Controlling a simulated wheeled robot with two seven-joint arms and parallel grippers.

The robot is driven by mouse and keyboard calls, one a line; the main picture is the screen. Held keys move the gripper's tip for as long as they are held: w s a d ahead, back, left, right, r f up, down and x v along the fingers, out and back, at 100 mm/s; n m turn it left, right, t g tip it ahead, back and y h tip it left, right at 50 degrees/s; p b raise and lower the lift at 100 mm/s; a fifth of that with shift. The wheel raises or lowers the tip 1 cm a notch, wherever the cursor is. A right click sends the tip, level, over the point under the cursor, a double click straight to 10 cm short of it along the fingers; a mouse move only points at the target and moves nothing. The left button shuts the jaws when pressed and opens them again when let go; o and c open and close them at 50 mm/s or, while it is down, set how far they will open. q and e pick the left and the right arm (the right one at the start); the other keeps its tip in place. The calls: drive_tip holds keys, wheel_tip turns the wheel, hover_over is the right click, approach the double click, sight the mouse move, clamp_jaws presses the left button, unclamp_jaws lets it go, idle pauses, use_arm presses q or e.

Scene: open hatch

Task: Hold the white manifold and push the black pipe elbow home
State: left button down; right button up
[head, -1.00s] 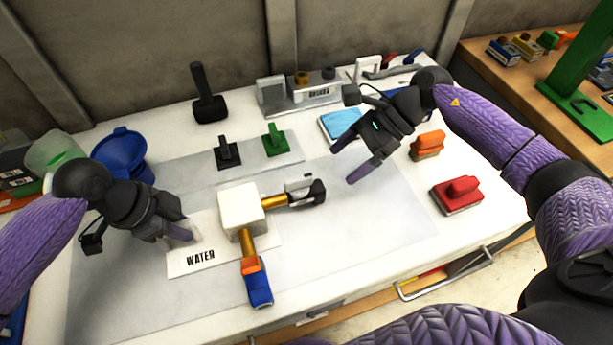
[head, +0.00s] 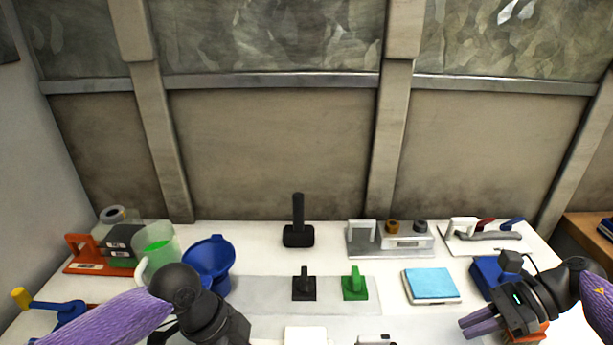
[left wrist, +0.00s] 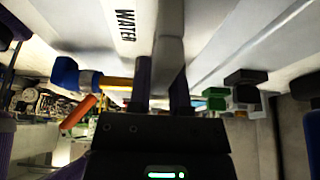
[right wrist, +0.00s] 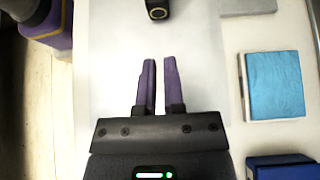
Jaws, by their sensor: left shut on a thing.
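The white manifold (head: 305,334) shows only as a block top at the head view's bottom edge. My left gripper (left wrist: 163,92) is shut on a pale upright part of it, beside the WATER label; the exact grip is partly hidden. The manifold's brass pipe (left wrist: 117,82) shows in the left wrist view. The black pipe elbow (right wrist: 157,10), with a round end, is cut off at the top of the right wrist view. My right gripper (right wrist: 160,66) is empty, its fingers almost together, pointing toward the elbow and apart from it. It also shows in the head view (head: 465,329).
A light-blue pad (head: 432,284) and a dark-blue block (head: 490,277) lie behind my right gripper. Green (head: 355,285) and black (head: 304,285) handled blocks and a black upright tool (head: 298,228) stand behind the manifold. A blue funnel (head: 210,258) is at left.

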drive_tip(key=shift+s+d+f+y, duration=0.15)
drive_tip(key=shift+s+d+y, duration=0.1)
drive_tip(key=shift+d+y, duration=0.4)
clamp_jaws()
drive_tip(key=shift+x, duration=3.4)
drive_tip(key=shift+f, duration=0.1)
drive_tip(key=shift+x, duration=1.9)
drive_tip(key=shift+a, duration=0.15)
drive_tip(key=shift+w+a, duration=0.1)
drive_tip(key=shift+a, duration=2.35)
drive_tip(key=shift+d, duration=4.1)
